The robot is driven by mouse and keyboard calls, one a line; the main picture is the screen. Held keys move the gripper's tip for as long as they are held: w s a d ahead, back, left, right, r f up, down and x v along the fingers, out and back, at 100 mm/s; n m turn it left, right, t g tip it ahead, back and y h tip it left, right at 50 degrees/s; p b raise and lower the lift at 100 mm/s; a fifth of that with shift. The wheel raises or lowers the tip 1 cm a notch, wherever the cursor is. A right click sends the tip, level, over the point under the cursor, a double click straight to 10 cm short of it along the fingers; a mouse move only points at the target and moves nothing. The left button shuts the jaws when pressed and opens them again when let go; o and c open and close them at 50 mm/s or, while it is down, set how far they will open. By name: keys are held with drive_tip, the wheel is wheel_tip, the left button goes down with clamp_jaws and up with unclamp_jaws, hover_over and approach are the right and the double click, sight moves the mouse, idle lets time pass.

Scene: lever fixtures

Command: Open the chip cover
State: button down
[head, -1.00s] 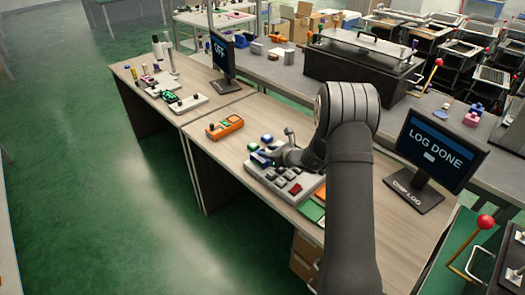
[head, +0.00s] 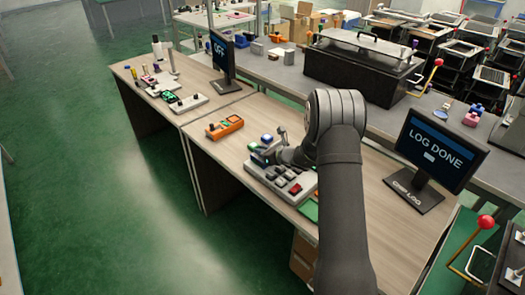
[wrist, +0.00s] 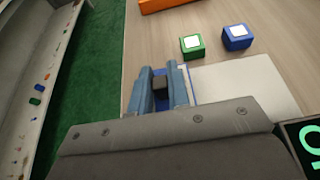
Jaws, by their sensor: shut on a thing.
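My gripper (wrist: 159,70) has blue-grey fingers closed on a small dark knob (wrist: 160,83) in the wrist view. A bit of blue shows beneath and beside the knob, over the edge of a pale panel (wrist: 240,90). In the head view the grey panel (head: 290,198) with several dark and red keys lies on the wooden desk, and my gripper is at its far left part. I cannot make out the chip cover's outline or whether it is raised; the fingers and wrist hide much of it.
A green block (wrist: 192,46) and a blue block (wrist: 237,37) with white tops stand just beyond the panel. An orange device (head: 225,127) lies farther left. A monitor reading LOG DONE (head: 432,150) stands right of my arm. Bare desk lies between.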

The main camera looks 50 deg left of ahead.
drive_tip(key=w, duration=0.8)
drive_tip(key=c, duration=1.4)
unclamp_jaws()
drive_tip(key=shift+o, duration=0.2)
drive_tip(key=v, duration=1.7)
drive_tip(key=shift+d, duration=0.25)
drive_tip(key=shift+a, duration=0.1)
drive_tip(key=x, duration=1.7)
drive_tip(key=shift+a, duration=0.15)
drive_tip(key=shift+s, duration=0.1)
